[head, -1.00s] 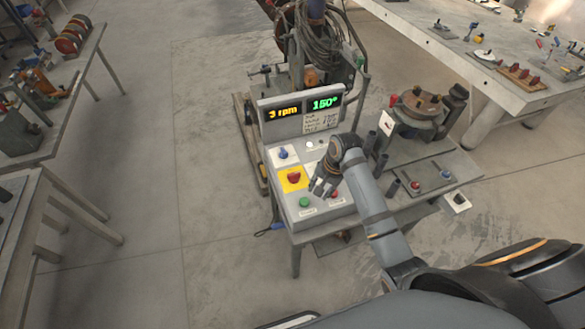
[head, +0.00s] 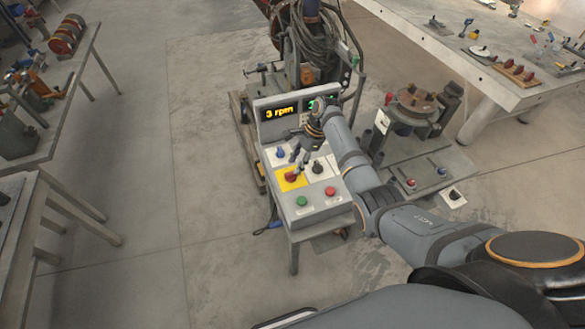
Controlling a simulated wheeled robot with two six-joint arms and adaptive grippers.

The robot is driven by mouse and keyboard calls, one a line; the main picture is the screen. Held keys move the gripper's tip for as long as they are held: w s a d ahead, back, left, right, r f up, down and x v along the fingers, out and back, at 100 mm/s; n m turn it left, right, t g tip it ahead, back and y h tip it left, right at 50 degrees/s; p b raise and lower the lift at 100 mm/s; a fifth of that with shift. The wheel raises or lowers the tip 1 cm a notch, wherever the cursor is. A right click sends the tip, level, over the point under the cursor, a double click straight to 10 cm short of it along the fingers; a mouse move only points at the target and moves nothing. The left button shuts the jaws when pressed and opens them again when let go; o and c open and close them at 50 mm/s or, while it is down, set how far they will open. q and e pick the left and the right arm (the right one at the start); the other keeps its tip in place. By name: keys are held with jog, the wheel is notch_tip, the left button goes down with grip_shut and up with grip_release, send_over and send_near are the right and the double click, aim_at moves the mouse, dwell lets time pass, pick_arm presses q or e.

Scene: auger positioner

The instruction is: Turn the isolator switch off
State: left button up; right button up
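The red isolator switch (head: 291,177) sits on a yellow plate (head: 286,185) on the sloped face of the grey control box (head: 318,214). My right gripper (head: 298,164) is over the panel, its fingers pointing down at the switch from the far side. The fingers look apart, with the tips close to the red knob and partly covering its top. I cannot tell whether they touch it. My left gripper is not in view.
A blue knob (head: 280,153) and a black knob (head: 317,168) flank the switch closely. A green button (head: 302,201) and a red button (head: 330,191) lie in front. The display (head: 280,113) reads 3 rpm; my arm partly covers the green readout.

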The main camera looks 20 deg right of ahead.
aim_at(291, 173)
jog(key=shift+x, duration=2.15)
jog(key=shift+c, duration=0.2)
grip_shut()
